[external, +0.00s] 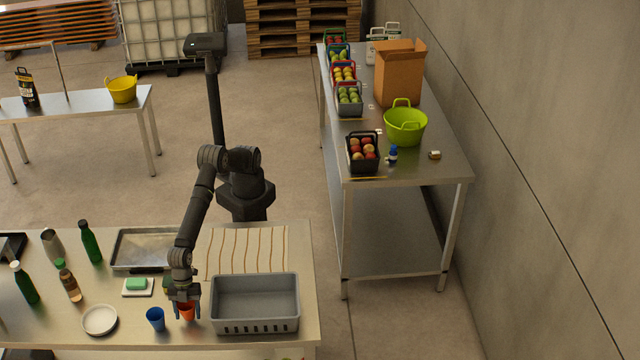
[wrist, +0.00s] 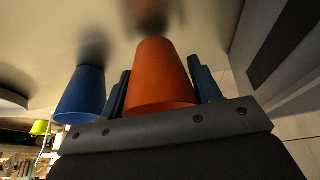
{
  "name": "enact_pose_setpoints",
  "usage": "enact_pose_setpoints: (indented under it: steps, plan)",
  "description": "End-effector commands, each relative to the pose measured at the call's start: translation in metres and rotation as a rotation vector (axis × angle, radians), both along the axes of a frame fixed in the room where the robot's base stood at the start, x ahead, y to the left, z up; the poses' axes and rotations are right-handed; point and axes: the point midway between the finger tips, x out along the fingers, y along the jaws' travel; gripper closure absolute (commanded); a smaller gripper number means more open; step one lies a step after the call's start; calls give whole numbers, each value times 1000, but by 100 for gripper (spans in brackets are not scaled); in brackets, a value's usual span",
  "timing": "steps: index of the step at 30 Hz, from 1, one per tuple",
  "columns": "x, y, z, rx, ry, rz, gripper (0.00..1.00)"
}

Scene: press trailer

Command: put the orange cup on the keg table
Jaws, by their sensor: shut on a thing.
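The orange cup (external: 187,311) is at the front of the near steel table (external: 225,345), between the blue cup and the grey bin. My gripper (external: 186,306) points down and is shut on it, with a blue finger on each side. In the wrist view the orange cup (wrist: 160,80) fills the space between the fingers (wrist: 160,92). Its reflection shows close beyond its far end; I cannot tell if the cup touches the table. Which table is the keg table is not clear; no keg shows.
A blue cup (external: 156,319) stands just left of my gripper, and a grey bin (external: 255,303) just right. A white bowl (external: 99,320), green sponge (external: 137,284) and several bottles are farther left. A back-left table (external: 60,112) holds a yellow tub (external: 122,90); a right table (external: 400,174) holds fruit baskets.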

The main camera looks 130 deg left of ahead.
Motion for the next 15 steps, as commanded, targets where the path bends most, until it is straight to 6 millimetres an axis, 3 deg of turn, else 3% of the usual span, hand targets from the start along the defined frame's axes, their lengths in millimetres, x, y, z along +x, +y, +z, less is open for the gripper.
enact_pose_setpoints:
  steps: [3,14,15]
  plan:
    - [0,0,-15,1,0,-1,64]
    - [0,0,-19,0,0,0,64]
    - [0,0,-18,-1,-1,0,37]
